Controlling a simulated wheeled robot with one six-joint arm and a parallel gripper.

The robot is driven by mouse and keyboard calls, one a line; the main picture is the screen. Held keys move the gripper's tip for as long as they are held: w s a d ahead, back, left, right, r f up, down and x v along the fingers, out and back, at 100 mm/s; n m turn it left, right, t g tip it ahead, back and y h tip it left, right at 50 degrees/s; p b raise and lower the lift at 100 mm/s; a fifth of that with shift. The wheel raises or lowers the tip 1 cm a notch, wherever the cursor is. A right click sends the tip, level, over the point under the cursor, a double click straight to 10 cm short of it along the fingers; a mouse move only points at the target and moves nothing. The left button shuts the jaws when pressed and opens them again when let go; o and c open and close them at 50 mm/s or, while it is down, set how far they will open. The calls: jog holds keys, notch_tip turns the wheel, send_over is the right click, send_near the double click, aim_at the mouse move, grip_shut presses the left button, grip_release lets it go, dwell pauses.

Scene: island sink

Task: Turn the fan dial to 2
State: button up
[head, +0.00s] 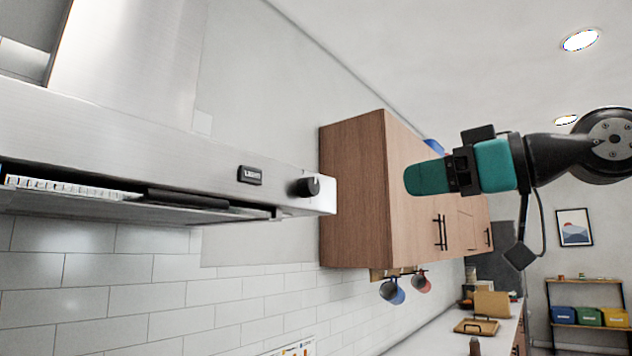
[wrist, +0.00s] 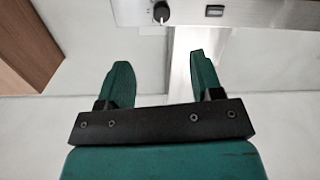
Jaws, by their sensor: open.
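The fan dial (head: 305,187) is a small black round knob on the front face of the steel range hood (head: 120,125), near its right end. A small light pointer line shows on the knob, but the numbers around it are too small to read. In the wrist view the dial (wrist: 161,12) is at the top, beyond my fingertips and between them in line. My gripper (head: 412,180) is teal and sits to the right of the dial, apart from it, in front of the wooden cabinet. In the wrist view my gripper (wrist: 160,70) is open and empty.
A black light switch (head: 250,175) sits left of the dial; it also shows in the wrist view (wrist: 214,11). A wooden wall cabinet (head: 355,195) stands right of the hood. Mugs (head: 391,291) hang below it. The air before the hood is clear.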

jog(key=r, duration=0.2)
jog(key=p, duration=0.8)
send_near(315, 185)
jog(key=x, duration=0.8)
jog(key=shift+w+a+r, duration=0.1)
jog(key=shift+w+a, duration=0.05)
jog(key=shift+a, duration=0.05)
jog(key=shift+w+a, duration=0.25)
jog(key=shift+a, duration=0.05)
jog(key=c, duration=0.9)
